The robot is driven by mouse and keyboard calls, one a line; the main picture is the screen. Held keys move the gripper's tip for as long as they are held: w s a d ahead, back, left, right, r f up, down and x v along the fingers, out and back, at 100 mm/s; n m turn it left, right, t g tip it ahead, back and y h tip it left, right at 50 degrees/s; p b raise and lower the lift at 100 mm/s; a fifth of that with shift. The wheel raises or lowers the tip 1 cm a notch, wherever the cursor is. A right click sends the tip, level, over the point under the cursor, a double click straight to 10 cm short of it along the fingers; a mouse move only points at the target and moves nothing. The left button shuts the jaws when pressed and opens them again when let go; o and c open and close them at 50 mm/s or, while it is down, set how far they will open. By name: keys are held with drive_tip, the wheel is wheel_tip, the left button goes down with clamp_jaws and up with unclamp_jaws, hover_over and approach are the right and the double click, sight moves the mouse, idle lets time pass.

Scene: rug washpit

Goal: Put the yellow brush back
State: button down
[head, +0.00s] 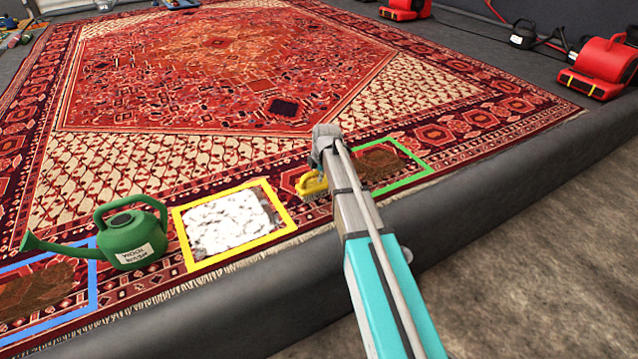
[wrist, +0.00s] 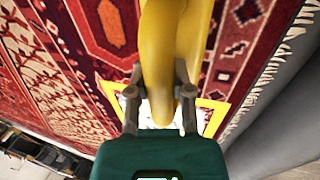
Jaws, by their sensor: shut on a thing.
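The yellow brush (head: 312,184) is held over the rug, between the yellow frame and the green frame in the head view. Its yellow handle (wrist: 178,50) fills the upper middle of the wrist view. My gripper (wrist: 160,82) is shut on this handle, with one finger on each side. In the head view my arm hides most of the gripper. Part of the bristles shows under the brush body. I cannot tell whether they touch the rug. The brush's place is not clear in these views.
The patterned rug (head: 215,45) carries a yellow frame (head: 283,210) around white foam, a green frame (head: 425,166) and a blue frame (head: 92,280) around brown patches. A green watering can (head: 130,235) stands between blue and yellow. Red blowers (head: 605,62) stand at right. A dark kerb (head: 480,208) runs along the front.

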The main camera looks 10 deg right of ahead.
drive_tip(key=shift+f+b, duration=0.9)
drive_tip(key=shift+f, duration=0.3)
drive_tip(key=c, duration=0.5)
unclamp_jaws()
drive_tip(key=p+v, duration=1.1)
drive_tip(key=v, duration=0.1)
drive_tip(key=shift+p, duration=0.3)
drive_tip(key=shift+s, duration=0.1)
